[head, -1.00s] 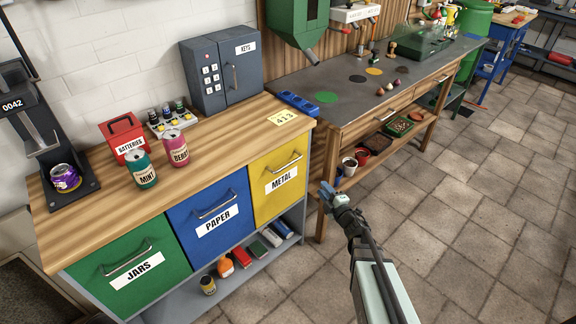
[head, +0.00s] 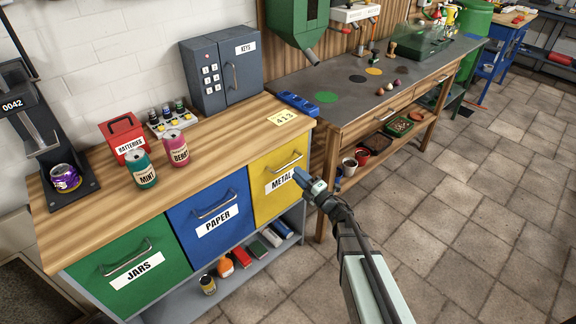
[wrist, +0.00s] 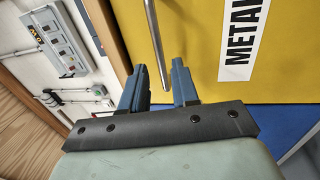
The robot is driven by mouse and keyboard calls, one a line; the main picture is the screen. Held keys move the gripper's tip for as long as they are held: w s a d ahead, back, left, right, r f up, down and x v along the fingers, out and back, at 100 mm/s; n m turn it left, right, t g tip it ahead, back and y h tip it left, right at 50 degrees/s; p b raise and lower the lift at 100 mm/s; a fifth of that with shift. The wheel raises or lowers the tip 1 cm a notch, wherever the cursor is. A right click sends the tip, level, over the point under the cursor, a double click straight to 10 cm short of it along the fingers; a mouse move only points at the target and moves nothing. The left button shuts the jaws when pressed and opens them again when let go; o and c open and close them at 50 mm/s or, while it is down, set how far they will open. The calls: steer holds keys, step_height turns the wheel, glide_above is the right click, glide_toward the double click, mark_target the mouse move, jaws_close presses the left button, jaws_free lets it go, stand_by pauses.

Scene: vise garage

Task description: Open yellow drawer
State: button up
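The yellow drawer (head: 272,205), labelled METAL, is at the right end of the wooden-topped cabinet and is shut. Its silver bar handle (head: 285,162) is near the top of its front. My gripper (head: 300,176) is in front of the drawer, at the right of the label in the head view. In the wrist view my gripper (wrist: 159,78) has its two blue fingers apart. The lower end of the handle (wrist: 156,40) lies in line with the gap between them. Whether the fingers touch it cannot be told.
The blue PAPER drawer (head: 205,228) and green JARS drawer (head: 120,272) are to the left, both shut. Cans, a red batteries box (head: 123,137) and a keys safe (head: 222,72) stand on the cabinet. A workbench (head: 365,85) stands to the right. The tiled floor in front is clear.

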mark_target(288, 164)
steer(key=x, duration=0.6)
steer(key=shift+w+a, duration=0.15)
steer(key=shift+c, duration=0.4)
jaws_close()
